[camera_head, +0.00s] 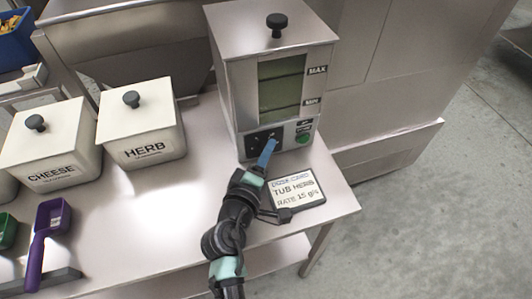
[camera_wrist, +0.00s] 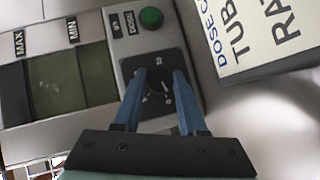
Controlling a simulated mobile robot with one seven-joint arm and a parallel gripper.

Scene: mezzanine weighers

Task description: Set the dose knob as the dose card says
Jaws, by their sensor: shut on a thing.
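The dosing machine (camera_head: 268,60) stands on the bench, a steel box with a window marked MAX and MIN. Low on its front is a black dial plate (camera_wrist: 158,105) with the dose knob (camera_wrist: 158,80). A white pointer line shows on the knob, but the scale numbers are too small to read surely. The dose card (camera_head: 298,189) reads "TUB HERB, RATE 15 g/s"; part of it shows in the wrist view (camera_wrist: 262,42).
A green DOSE button (camera_head: 303,139) sits right of the dial, also in the wrist view (camera_wrist: 151,17). HERB (camera_head: 150,150) and CHEESE (camera_head: 52,172) tubs stand lidded at left. A purple scoop (camera_head: 43,235) lies front left. The bench ends right of the card.

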